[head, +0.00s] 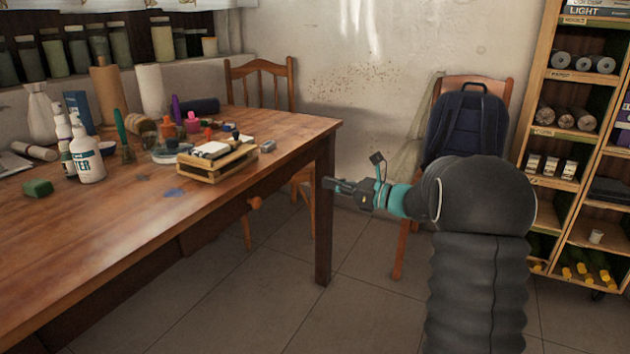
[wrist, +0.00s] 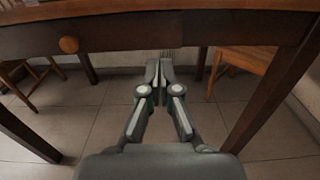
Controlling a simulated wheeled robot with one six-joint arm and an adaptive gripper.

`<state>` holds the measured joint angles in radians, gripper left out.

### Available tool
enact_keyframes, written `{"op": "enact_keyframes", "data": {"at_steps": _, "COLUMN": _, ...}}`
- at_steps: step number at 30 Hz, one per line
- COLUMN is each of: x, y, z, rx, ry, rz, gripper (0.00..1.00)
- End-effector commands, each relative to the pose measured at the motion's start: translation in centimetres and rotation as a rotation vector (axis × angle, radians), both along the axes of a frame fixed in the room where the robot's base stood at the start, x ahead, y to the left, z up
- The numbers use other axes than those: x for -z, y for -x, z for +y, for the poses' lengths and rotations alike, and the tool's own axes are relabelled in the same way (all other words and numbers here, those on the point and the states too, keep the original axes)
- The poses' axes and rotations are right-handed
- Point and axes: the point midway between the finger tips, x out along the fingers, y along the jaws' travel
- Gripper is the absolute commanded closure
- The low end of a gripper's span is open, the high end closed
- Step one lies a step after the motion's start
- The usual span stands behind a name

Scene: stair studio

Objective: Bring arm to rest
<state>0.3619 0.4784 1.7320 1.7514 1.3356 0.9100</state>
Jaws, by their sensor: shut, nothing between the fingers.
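My gripper (head: 327,183) is in front of the right end of the wooden table, at about the height of the tabletop's edge or a little below. Its fingers point left toward the table leg in the head view. In the wrist view my gripper (wrist: 159,68) is shut with its fingertips together and nothing between them. The wrist view looks toward the table's front side, with the drawer knob (wrist: 69,44) at the left and floor tiles below. My arm is folded at the right of the head view.
The wooden table (head: 110,225) bears bottles, jars and a small wooden box (head: 215,163). A chair (head: 262,75) stands behind it. A dark backpack (head: 465,125) hangs on another chair at the wall. A shelf unit (head: 545,75) stands at the right. The tiled floor (head: 250,310) in front is clear.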

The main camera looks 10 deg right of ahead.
Motion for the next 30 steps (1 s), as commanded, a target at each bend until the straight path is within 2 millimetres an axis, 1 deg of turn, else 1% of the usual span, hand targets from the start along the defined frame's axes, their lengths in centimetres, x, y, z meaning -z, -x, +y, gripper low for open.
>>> {"op": "enact_keyframes", "data": {"at_steps": 1, "x": 0.0, "y": 0.4, "z": -0.6, "rx": 0.003, "ry": 0.0, "rz": 0.0, "gripper": 1.0}}
{"op": "enact_keyframes", "data": {"at_steps": 3, "x": 0.0, "y": 0.8, "z": -1.2, "rx": 0.003, "ry": -0.001, "rz": 0.001, "gripper": 1.0}}
{"op": "enact_keyframes", "data": {"at_steps": 8, "x": 0.1, "y": 1.3, "z": -1.7, "rx": 0.001, "ry": 0.012, "rz": -0.014, "gripper": 1.0}}
{"op": "enact_keyframes", "data": {"at_steps": 11, "x": 0.6, "y": 1.2, "z": -1.8, "rx": 0.006, "ry": 0.073, "rz": -0.055, "gripper": 1.0}}
{"op": "enact_keyframes", "data": {"at_steps": 14, "x": 3.7, "y": 2.2, "z": -1.4, "rx": -0.036, "ry": 0.224, "rz": -0.075, "gripper": 1.0}}
{"op": "enact_keyframes", "data": {"at_steps": 16, "x": 6.7, "y": 3.6, "z": -1.0, "rx": -0.087, "ry": 0.334, "rz": -0.071, "gripper": 1.0}}
{"op": "enact_keyframes", "data": {"at_steps": 18, "x": 8.8, "y": 5.6, "z": -0.7, "rx": -0.151, "ry": 0.452, "rz": -0.081, "gripper": 1.0}}
{"op": "enact_keyframes", "data": {"at_steps": 20, "x": 10.1, "y": 7.6, "z": -0.3, "rx": -0.213, "ry": 0.555, "rz": -0.099, "gripper": 1.0}}
{"op": "enact_keyframes", "data": {"at_steps": 22, "x": 11.2, "y": 10.2, "z": 0.3, "rx": -0.3, "ry": 0.681, "rz": -0.13, "gripper": 1.0}}
{"op": "enact_keyframes", "data": {"at_steps": 25, "x": 12.1, "y": 14.5, "z": 1.0, "rx": -0.446, "ry": 0.87, "rz": -0.197, "gripper": 1.0}}
{"op": "enact_keyframes", "data": {"at_steps": 26, "x": 12.2, "y": 15.8, "z": 1.2, "rx": -0.494, "ry": 0.93, "rz": -0.221, "gripper": 1.0}}
{"op": "enact_keyframes", "data": {"at_steps": 27, "x": 12.3, "y": 17.6, "z": 1.4, "rx": -0.558, "ry": 1.004, "rz": -0.255, "gripper": 1.0}}
{"op": "enact_keyframes", "data": {"at_steps": 30, "x": 12.2, "y": 21.6, "z": 1.5, "rx": -0.71, "ry": 1.174, "rz": -0.343, "gripper": 1.0}}
